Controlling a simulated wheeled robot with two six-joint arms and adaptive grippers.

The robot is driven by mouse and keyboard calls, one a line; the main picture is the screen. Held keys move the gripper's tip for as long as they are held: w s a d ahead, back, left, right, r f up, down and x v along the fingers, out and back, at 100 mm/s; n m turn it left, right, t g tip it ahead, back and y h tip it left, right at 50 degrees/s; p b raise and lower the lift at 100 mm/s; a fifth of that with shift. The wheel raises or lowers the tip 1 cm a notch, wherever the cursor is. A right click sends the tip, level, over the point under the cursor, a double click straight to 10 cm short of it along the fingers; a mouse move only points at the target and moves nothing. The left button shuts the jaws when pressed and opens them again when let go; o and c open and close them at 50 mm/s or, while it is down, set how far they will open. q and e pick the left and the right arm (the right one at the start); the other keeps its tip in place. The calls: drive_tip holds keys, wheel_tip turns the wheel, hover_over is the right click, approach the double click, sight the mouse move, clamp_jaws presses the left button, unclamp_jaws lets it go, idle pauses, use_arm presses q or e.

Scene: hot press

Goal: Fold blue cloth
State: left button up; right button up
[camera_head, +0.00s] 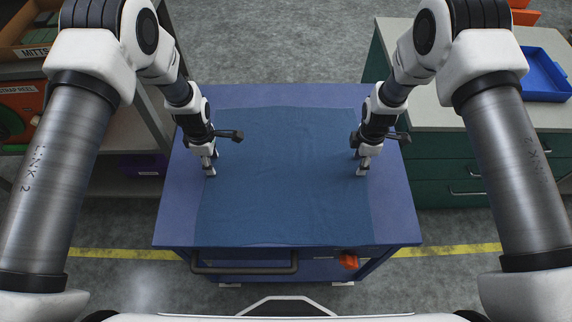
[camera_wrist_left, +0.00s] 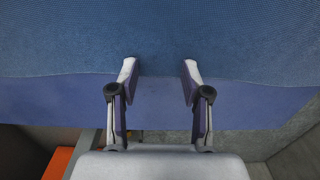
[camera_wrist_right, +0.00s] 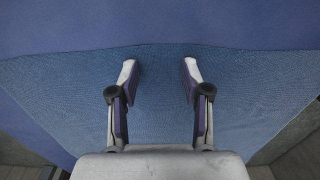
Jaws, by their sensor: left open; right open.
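The blue cloth (camera_head: 285,185) lies spread flat and unfolded, with light creases, on the purple-blue top of a cart (camera_head: 398,215). My left gripper (camera_head: 210,174) points down at the cloth's left edge. In the left wrist view its fingers (camera_wrist_left: 160,72) are apart and empty, and the cloth edge (camera_wrist_left: 60,74) runs beneath them. My right gripper (camera_head: 362,173) points down at the cloth's right edge. In the right wrist view its fingers (camera_wrist_right: 160,72) are apart over the cloth (camera_wrist_right: 160,110), just inside its edge. Contact with the cloth cannot be told.
The cart has a dark front handle (camera_head: 245,268) and an orange part (camera_head: 348,261). A green drawer cabinet (camera_head: 450,170) with a blue tray (camera_head: 545,75) stands at the right. Shelving with bins (camera_head: 25,40) stands at the left. The cart top holds only the cloth.

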use_arm(q)
drive_tip(key=shift+s, duration=0.15)
use_arm(e)
drive_tip(key=shift+s, duration=0.15)
use_arm(q)
drive_tip(key=shift+f+b, duration=0.25)
drive_tip(key=shift+b, duration=0.1)
use_arm(e)
drive_tip(key=shift+f, duration=0.25)
use_arm(q)
drive_tip(key=c, duration=0.4)
use_arm(e)
drive_tip(key=c, duration=0.4)
use_arm(q)
clamp_jaws()
use_arm(e)
clamp_jaws()
use_arm(q)
drive_tip(key=shift+s+f, duration=0.1)
use_arm(e)
drive_tip(key=shift+s+f, duration=0.15)
